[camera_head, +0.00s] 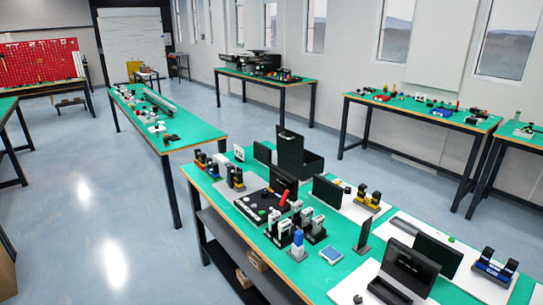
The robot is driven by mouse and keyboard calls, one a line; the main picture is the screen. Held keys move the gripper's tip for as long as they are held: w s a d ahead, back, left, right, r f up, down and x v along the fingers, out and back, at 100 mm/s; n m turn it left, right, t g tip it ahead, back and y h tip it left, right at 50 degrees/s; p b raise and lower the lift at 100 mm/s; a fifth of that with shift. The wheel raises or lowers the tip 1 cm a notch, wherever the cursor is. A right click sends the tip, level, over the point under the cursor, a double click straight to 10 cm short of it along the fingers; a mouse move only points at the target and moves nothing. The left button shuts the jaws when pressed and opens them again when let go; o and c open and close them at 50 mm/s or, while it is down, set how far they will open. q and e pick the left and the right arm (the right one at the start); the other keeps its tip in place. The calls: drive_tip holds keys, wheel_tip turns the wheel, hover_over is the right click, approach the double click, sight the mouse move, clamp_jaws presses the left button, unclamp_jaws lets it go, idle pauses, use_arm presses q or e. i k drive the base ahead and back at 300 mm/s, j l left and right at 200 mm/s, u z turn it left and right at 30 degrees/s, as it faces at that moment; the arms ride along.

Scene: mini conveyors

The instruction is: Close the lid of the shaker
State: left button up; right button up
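No gripper of mine shows in the head view. On the near green-topped table (205,186), a black box (312,165) stands toward the back with its dark lid (290,148) raised upright. A dark grey laptop-shaped device (392,288) stands near the front right, with its lid (411,268) standing open on a white sheet. Either could be the shaker; I cannot tell which from this distance.
The near table is crowded with small devices, including a black tray with a red part (284,197), a blue-white bottle (298,241) and a dark panel (438,255). Other green tables stand left and behind. The blue-grey floor (95,215) to the left is clear.

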sight(290, 144)
drive_tip(key=i+j+z, duration=0.25)
drive_tip(key=z, duration=0.15)
drive_tip(key=i+j+z, duration=0.2)
drive_tip(key=z, duration=0.15)
drive_tip(key=i+j+z, duration=0.15)
drive_tip(key=j+z, duration=0.25)
drive_tip(key=i+j+z, duration=0.1)
drive_tip(key=j+z, duration=0.3)
